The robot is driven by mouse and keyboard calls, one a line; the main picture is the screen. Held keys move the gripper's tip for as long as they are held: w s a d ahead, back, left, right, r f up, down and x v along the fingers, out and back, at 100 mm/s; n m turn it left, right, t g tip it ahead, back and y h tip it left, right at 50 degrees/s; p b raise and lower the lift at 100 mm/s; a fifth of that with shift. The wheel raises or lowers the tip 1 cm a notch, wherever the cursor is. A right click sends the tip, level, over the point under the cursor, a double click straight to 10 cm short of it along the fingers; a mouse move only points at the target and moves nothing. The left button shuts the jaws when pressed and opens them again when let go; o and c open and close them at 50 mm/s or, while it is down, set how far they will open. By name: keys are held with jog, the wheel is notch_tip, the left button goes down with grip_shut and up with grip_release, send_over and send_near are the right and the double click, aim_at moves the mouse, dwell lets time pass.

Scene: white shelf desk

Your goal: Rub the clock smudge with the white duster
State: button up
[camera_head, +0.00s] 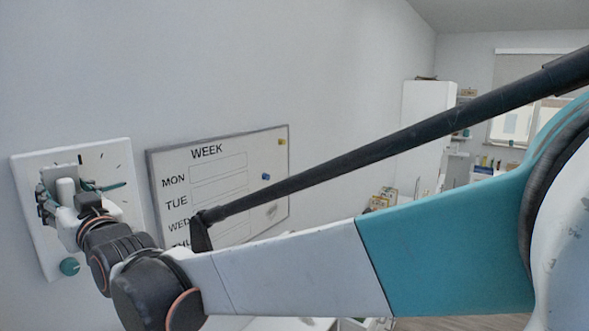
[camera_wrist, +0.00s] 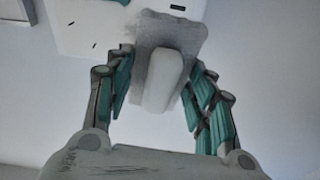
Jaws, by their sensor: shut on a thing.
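The clock (camera_head: 122,208) is a white square panel on the wall at the left of the head view, with dark tick marks and a teal hand. Part of it also shows at the top of the wrist view (camera_wrist: 88,22). The white duster (camera_wrist: 165,80), a white handle on a grey pad, is between my gripper's fingers (camera_wrist: 160,68). In the head view my gripper (camera_head: 70,203) is in front of the clock's left and middle part. The pad is at or close to the clock face; I cannot tell whether it touches. I see no smudge on the visible clock face.
A whiteboard (camera_head: 218,180) with weekday names hangs to the right of the clock, with a grey mark (camera_head: 271,212) at its lower right. A white cabinet (camera_head: 424,130) and a window stand farther back.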

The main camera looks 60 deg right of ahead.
jog(key=shift+s, duration=0.1)
jog(key=w+b, duration=0.2)
jog(key=w, duration=0.4)
jog(key=shift+w, duration=0.4)
dwell(0.8)
jog(key=shift+w+b, duration=0.3)
jog(key=shift+w, duration=0.7)
jog(key=shift+d, duration=3.7)
